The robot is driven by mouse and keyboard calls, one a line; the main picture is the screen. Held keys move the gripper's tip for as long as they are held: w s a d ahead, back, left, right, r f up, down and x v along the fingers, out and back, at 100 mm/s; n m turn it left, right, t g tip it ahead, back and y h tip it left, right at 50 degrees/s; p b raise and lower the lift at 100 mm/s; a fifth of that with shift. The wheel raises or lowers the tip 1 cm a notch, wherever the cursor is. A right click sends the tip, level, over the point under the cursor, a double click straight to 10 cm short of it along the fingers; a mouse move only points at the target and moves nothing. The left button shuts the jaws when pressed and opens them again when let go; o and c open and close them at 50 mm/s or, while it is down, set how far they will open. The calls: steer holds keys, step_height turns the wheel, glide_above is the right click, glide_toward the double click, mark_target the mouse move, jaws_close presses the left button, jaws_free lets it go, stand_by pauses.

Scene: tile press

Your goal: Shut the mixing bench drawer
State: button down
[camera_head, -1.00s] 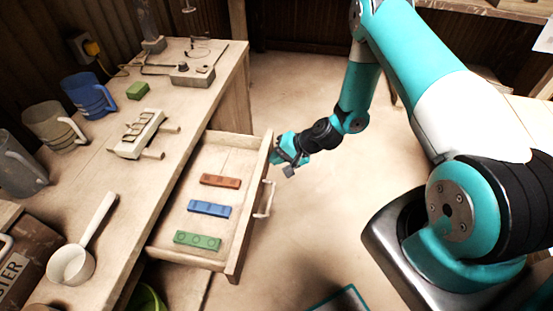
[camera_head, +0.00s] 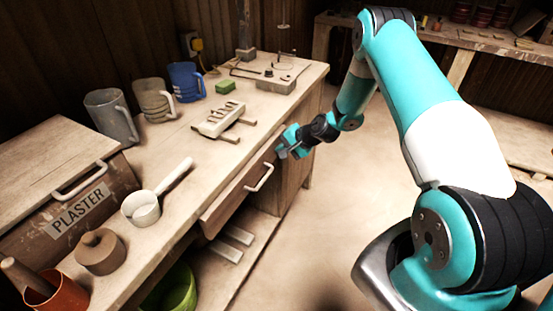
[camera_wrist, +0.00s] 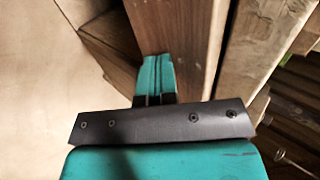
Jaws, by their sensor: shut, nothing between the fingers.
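The mixing bench drawer (camera_head: 238,190) is pushed in under the bench top. Its inside and the coloured tiles no longer show, and I cannot tell whether its front is fully flush. The drawer has a pale bar handle (camera_head: 260,178). My gripper (camera_head: 284,150) is at the far end of the drawer front, beyond the handle, not around it. In the wrist view my gripper (camera_wrist: 155,75) is shut and empty, its tips against or very close to a brown wooden panel (camera_wrist: 165,28). Contact is not clear.
A green bucket (camera_head: 175,290) stands below. The floor (camera_head: 345,215) right of the bench is clear.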

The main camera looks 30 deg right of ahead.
steer(key=shift+w+a, duration=0.15)
steer(key=shift+w, duration=0.15)
